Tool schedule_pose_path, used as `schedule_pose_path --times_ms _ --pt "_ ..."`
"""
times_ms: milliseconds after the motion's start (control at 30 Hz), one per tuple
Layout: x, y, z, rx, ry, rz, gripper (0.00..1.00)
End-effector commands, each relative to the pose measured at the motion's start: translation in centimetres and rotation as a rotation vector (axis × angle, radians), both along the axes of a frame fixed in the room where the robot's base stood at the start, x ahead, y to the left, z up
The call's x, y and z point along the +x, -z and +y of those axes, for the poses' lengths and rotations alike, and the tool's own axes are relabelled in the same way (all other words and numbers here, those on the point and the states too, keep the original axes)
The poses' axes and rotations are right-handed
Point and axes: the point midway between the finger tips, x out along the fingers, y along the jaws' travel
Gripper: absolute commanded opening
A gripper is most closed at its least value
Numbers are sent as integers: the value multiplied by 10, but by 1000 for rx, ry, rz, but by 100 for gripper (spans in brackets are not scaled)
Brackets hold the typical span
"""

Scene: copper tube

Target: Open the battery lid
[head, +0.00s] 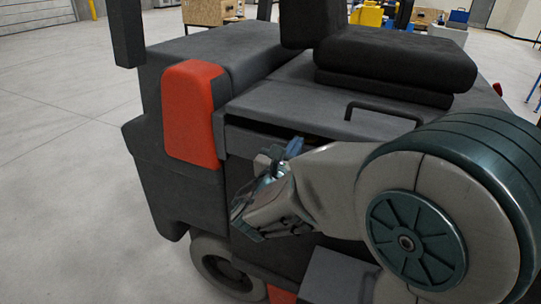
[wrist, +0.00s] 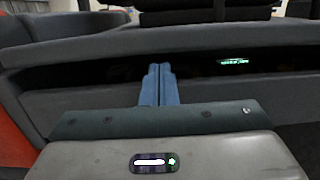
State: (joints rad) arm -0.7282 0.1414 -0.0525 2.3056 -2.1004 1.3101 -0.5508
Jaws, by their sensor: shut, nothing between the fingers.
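The battery lid (head: 290,99) is the dark grey cover under the black seat of a vehicle. A dark gap runs along under its front edge, so it looks slightly raised. In the wrist view the lid's edge (wrist: 230,40) crosses the top, with the gap below it. My gripper (head: 296,146) is at the front of the vehicle body, near the gap. Its blue fingers are together and empty. In the wrist view the gripper (wrist: 160,70) points at the gap, its tips overlapping the dark opening. I cannot tell whether the tips touch the lid.
A black seat (head: 395,65) and a black bar handle (head: 383,110) sit on top of the lid. A red corner panel (head: 190,115) stands left of the gap. A small green-lit display (wrist: 232,61) shows inside the gap. The floor (head: 60,150) at left is clear.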

Motion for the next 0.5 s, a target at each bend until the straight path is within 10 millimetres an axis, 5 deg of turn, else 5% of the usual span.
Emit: schedule_pose_path --times_ms 500 --pt "10 -2 -3 0 1 1 0"
